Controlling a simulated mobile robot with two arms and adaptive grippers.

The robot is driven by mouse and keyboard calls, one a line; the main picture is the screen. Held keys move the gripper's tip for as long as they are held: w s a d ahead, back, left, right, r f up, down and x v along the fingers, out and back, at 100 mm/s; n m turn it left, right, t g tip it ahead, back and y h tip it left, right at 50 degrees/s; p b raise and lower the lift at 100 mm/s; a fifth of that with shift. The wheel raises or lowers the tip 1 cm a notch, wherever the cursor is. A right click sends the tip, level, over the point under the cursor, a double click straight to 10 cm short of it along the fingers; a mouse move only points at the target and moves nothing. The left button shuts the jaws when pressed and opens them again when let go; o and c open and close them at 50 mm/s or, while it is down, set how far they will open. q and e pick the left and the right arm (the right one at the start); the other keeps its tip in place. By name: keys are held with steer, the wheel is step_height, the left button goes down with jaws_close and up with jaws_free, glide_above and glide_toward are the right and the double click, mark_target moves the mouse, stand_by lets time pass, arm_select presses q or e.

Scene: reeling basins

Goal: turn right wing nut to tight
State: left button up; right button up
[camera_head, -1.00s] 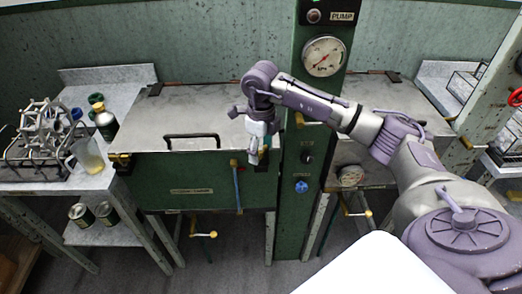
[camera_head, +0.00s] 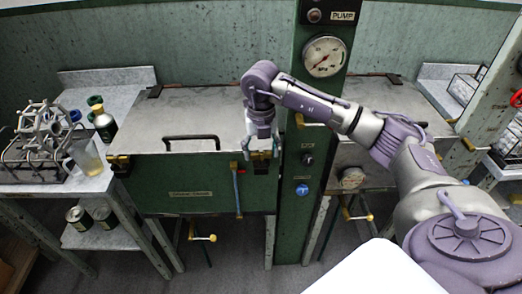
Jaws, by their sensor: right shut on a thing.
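My right gripper (camera_head: 262,154) is at the right front corner of the green basin (camera_head: 205,172), at the edge of its grey lid (camera_head: 205,120). Its two fingers show side by side, closed on the right wing nut. The wing nut is mostly hidden behind the fingers, so its angle cannot be read. Brass of its clamp (camera_head: 261,168) shows just below the fingertips. The left wing nut (camera_head: 119,161) sits on its brass clamp at the left front corner of the lid. The lid lies flat and closed. My left gripper is out of view.
A black lid handle (camera_head: 192,139) stands up left of the gripper. A blue lever (camera_head: 237,188) hangs on the basin front. The green pump column (camera_head: 308,150) rises close on the right. A side table at left holds a rack (camera_head: 38,150), a beaker (camera_head: 87,157) and bottles.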

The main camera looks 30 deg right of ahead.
mark_target(261, 151)
steer(key=shift+r+m, duration=0.1)
steer(key=shift+m, duration=0.6)
steer(key=shift+w, duration=0.1)
steer(key=o, duration=1.1)
steer(key=shift+o, duration=0.2)
step_height(261, 151, up, 12)
